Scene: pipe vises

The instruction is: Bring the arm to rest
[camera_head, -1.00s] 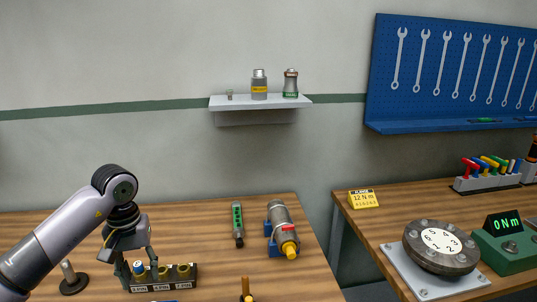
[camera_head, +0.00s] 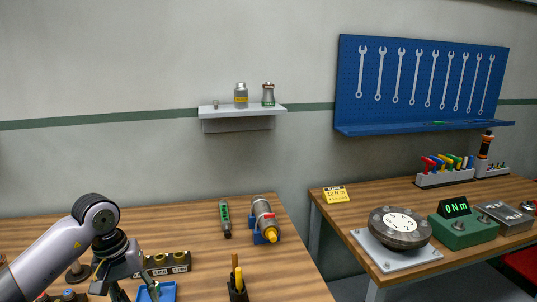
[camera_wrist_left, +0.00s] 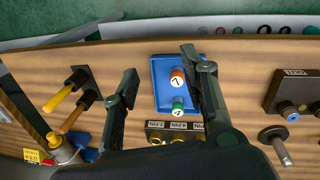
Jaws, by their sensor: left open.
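My left gripper (camera_head: 122,288) is at the lower left in the head view, pointing down, partly cut off by the bottom edge. In the left wrist view its two fingers (camera_wrist_left: 160,72) are spread apart with nothing between them. Beyond them lies a blue tray (camera_wrist_left: 162,66) holding an orange-topped piece (camera_wrist_left: 177,77) and a green-topped piece (camera_wrist_left: 178,106). The tray also shows at the bottom edge in the head view (camera_head: 168,292). A dark socket rack (camera_head: 166,266) with yellowish rings stands behind the gripper on the wooden table. My right gripper is not in view.
A holder with yellow-handled tools (camera_head: 237,280) stands right of the tray. A green tool (camera_head: 226,219) and a grey cylinder in a blue vise (camera_head: 264,217) lie farther back. A second table (camera_head: 335,222) at right carries a round flange (camera_head: 399,227) and a torque display (camera_head: 457,208).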

